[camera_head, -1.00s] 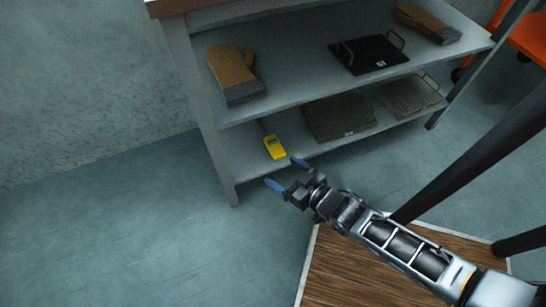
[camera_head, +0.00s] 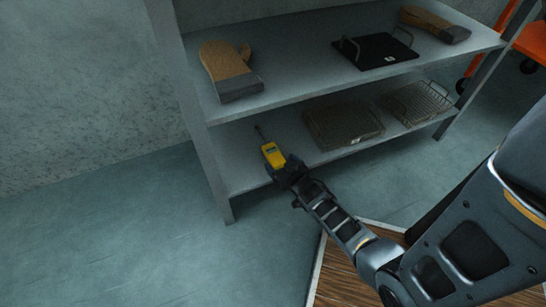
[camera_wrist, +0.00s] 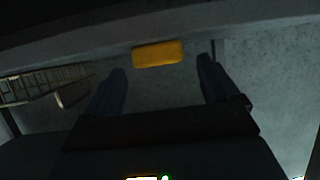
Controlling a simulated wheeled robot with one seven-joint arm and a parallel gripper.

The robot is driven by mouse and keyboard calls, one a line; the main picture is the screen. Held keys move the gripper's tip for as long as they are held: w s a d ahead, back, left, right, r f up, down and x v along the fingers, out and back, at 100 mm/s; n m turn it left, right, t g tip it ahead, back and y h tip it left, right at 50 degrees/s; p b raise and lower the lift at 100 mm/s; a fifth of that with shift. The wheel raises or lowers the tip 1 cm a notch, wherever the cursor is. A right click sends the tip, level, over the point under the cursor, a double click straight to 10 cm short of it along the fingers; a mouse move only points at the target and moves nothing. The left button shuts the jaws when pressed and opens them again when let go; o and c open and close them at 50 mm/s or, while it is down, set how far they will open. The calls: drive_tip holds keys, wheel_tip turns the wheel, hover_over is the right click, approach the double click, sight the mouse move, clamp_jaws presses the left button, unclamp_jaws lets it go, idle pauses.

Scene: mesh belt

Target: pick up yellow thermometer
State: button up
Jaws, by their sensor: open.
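The yellow thermometer (camera_head: 272,154) lies on the lower shelf near its left end, with a thin dark probe pointing toward the back. My gripper (camera_head: 281,167) is at the front of that shelf, right by the thermometer's near end. In the wrist view the thermometer (camera_wrist: 158,53) shows ahead of my open gripper (camera_wrist: 162,78), between the lines of its two blue fingers and a little beyond their tips. Nothing is between the fingers. Part of the thermometer's near end is hidden by my gripper in the head view.
Wire racks (camera_head: 343,127) lie to the right on the lower shelf (camera_head: 238,173). The upper shelf (camera_head: 290,88) is close above and holds an oven mitt (camera_head: 230,70), a black tray (camera_head: 375,50) and another mitt (camera_head: 435,24). A shelf post (camera_head: 205,130) stands on the left.

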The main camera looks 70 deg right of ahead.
sight(276, 160)
drive_tip(key=shift+x, duration=1.4)
drive_tip(key=shift+c, duration=0.3)
drive_tip(key=c, duration=1)
drive_tip(key=shift+c, duration=0.5)
drive_tip(key=shift+r, duration=0.1)
